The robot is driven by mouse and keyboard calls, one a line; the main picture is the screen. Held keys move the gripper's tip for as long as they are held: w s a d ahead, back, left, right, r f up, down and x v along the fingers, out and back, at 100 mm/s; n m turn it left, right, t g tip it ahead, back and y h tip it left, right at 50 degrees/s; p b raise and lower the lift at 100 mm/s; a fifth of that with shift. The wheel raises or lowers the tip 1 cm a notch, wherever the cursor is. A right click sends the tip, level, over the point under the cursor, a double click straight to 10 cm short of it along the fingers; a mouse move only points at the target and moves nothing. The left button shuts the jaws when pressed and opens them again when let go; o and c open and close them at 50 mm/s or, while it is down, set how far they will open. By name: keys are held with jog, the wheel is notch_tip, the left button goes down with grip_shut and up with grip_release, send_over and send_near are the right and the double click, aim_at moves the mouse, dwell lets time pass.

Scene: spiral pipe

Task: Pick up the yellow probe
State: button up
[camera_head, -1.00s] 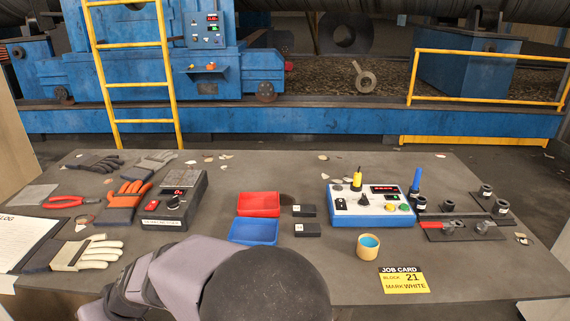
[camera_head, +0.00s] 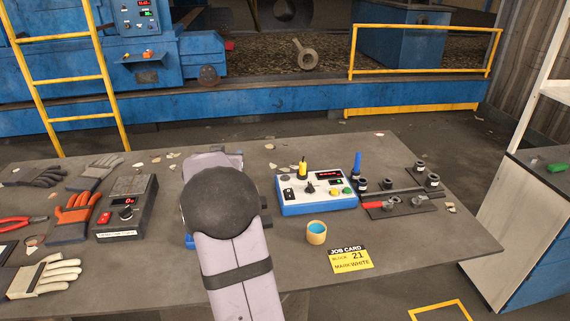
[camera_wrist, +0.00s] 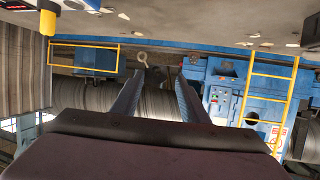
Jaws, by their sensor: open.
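The yellow probe (camera_head: 303,168) stands upright at the back left of the blue and white control box (camera_head: 316,191) on the bench. The probe is well to one side of the fingers. In the head view my arm covers most of the gripper, left of the control box.
A blue pen-like rod (camera_head: 357,162) stands right of the box, near several dark fittings. A tan cup (camera_head: 316,233) and a job card (camera_head: 350,260) lie in front. My arm hides the red tray and most of the blue tray.

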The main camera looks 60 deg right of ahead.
aim_at(302, 166)
jog(key=s+d+r+m+g+h+p, duration=0.1)
jog(key=s+d+m+g+h, duration=0.15)
jog(key=s+d, duration=0.5)
jog(key=s+d+r+m+g+h, duration=0.1)
jog(key=s+d+m+g, duration=0.15)
jog(key=s+d, duration=0.45)
jog(key=shift+g+y, duration=0.7)
jog(key=shift+y, duration=0.05)
jog(key=f, duration=0.5)
jog(key=s+f, duration=0.1)
jog(key=f, duration=0.2)
jog(key=shift+d+f+p, duration=0.25)
jog(key=shift+d+p, duration=0.1)
jog(key=shift+p, duration=0.05)
jog(key=shift+s+f, duration=0.1)
jog(key=shift+f, duration=0.1)
jog(key=shift+w+f+p+x, duration=0.1)
jog(key=shift+p+x, duration=0.4)
jog(key=shift+x, duration=1.3)
jog(key=shift+w+f+p+x, duration=0.15)
jog(key=shift+p+x, duration=0.35)
jog(key=shift+x, duration=1.3)
jog(key=shift+a, duration=0.15)
jog(key=shift+r, duration=0.1)
grip_shut()
